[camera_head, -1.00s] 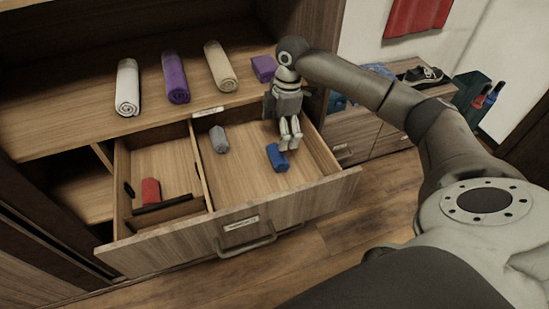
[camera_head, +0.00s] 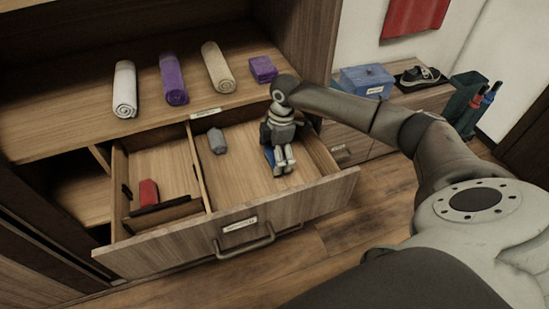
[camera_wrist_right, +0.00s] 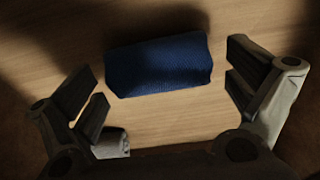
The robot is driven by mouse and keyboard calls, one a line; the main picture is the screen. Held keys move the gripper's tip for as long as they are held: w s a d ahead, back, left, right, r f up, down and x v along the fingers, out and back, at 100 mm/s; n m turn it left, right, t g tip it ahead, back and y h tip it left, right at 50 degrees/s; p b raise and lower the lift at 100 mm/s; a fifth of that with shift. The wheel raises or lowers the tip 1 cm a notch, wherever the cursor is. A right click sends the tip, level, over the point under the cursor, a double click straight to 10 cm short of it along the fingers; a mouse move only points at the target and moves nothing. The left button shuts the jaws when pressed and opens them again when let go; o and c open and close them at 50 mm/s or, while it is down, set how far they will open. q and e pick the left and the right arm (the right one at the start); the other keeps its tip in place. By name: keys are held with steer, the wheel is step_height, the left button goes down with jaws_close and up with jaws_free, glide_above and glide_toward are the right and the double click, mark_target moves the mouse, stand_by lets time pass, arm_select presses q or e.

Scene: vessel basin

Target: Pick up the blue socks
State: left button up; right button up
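The blue socks (camera_wrist_right: 160,65) are a rolled bundle lying on the wooden drawer floor. In the head view only a sliver of the blue socks (camera_head: 268,155) shows beside my right gripper. My right gripper (camera_head: 283,167) points down into the drawer's right compartment, over the socks. In the right wrist view my right gripper (camera_wrist_right: 165,90) is open, one finger on each side of the socks' ends, with gaps showing. Whether the fingers are down at sock height is hard to tell. My left gripper is not in view.
The open drawer (camera_head: 190,247) has a divider. Grey rolled socks (camera_head: 217,141) lie left of my right gripper; a red roll (camera_head: 148,192) lies in the left compartment. Rolled towels, including a white one (camera_head: 124,90), lie on the shelf above. A blue box (camera_head: 367,82) stands right.

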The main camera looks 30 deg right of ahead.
steer(key=c, duration=0.8)
steer(key=shift+r, duration=0.1)
